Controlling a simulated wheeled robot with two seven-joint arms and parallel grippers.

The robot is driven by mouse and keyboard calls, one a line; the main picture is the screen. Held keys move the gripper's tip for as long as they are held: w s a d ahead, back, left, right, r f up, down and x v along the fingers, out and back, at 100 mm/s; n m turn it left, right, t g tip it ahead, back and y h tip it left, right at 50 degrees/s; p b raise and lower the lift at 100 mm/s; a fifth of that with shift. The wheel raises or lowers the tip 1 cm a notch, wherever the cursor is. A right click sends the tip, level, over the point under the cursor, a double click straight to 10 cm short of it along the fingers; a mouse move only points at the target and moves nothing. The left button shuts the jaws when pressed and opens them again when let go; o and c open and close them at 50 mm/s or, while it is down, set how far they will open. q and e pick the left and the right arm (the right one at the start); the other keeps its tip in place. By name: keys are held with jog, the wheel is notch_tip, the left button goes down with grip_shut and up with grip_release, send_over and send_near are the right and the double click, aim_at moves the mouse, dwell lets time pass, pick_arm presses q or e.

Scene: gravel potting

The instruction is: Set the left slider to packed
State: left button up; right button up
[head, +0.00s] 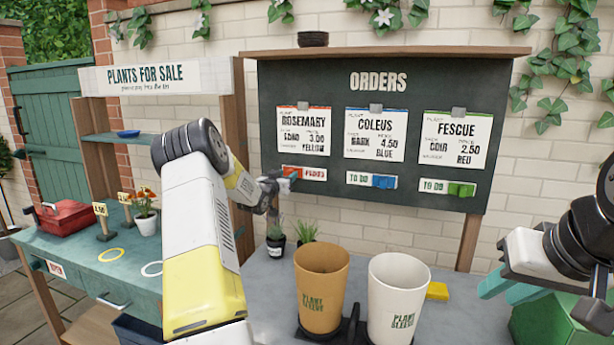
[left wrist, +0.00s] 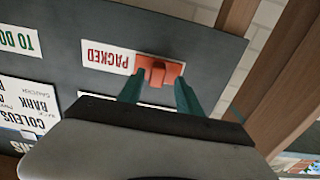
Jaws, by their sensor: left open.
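The left slider is an orange-red block with a raised knob, below the Rosemary card (head: 303,131) on the orders board. In the left wrist view the slider (left wrist: 158,71) sits beside the uncovered word PACKED (left wrist: 106,56). In the head view the red word (head: 314,174) shows to the right of the slider, which my gripper partly hides. My left gripper (head: 280,184) is at the slider. Its teal fingers (left wrist: 158,95) are open, one on each side of the knob; contact cannot be told. My right gripper (head: 511,289) is at the right edge, away from the board; its opening is unclear.
The blue slider (head: 384,181) and green slider (head: 461,189) each sit right of the words TO DO. A brown pot (head: 321,290) and a white pot (head: 396,298) stand on the grey table below the board. Small plants (head: 306,231) stand behind them.

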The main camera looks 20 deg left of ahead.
pick_arm(q)
jog(key=s, duration=0.6)
jog(key=shift+s, duration=0.25)
